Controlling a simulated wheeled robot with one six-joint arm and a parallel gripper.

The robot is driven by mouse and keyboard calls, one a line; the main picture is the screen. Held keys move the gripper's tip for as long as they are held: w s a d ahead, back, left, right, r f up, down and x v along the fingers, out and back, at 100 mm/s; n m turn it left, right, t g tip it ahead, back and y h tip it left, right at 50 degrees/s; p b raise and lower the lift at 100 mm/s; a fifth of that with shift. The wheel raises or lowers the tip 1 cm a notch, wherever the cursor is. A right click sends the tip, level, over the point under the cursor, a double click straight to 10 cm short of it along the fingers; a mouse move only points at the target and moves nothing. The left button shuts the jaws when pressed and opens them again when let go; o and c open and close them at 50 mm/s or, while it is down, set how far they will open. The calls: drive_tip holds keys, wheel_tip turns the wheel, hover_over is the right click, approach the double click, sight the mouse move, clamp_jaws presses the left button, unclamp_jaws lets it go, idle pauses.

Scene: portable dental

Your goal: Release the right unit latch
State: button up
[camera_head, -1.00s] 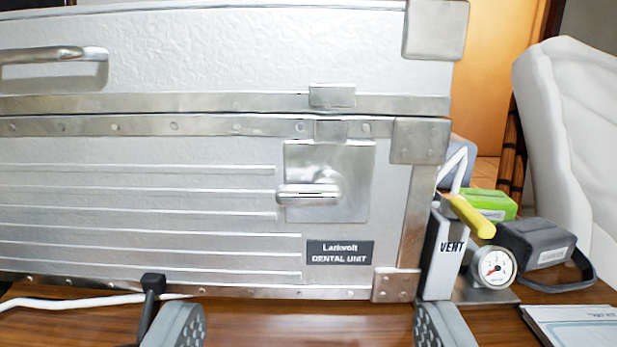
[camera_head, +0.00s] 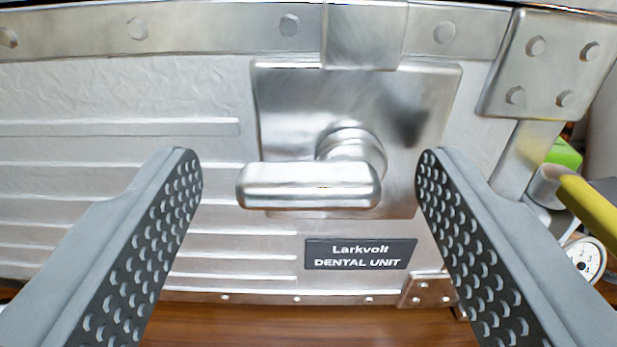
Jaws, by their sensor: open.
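The latch handle (camera_head: 308,186) is a rounded silver bar lying level, pointing left from its round pivot (camera_head: 352,150). It sits on a square metal plate (camera_head: 290,110) on the front of the silver dental unit case (camera_head: 110,90). A metal tab (camera_head: 364,35) comes down from above onto the top of the plate. My gripper (camera_head: 309,165) is open, one finger left of the handle and one right of it. The handle lies between the fingertips in the picture, and neither finger visibly touches it.
A black "Larkvolt DENTAL UNIT" label (camera_head: 360,254) is below the latch. A riveted corner piece (camera_head: 545,65) is at the upper right. A yellow lever (camera_head: 590,215) and a round gauge (camera_head: 587,260) stand beside the case at the right. The wooden table (camera_head: 290,320) shows below.

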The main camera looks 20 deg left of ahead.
drive_tip(key=c, duration=1)
drive_tip(key=shift+f+n, duration=0.2)
drive_tip(key=shift+n, duration=1.3)
drive_tip(key=o, duration=1)
drive_tip(key=shift+s, duration=0.1)
drive_tip(key=v, duration=1.7)
drive_tip(key=shift+s, duration=0.1)
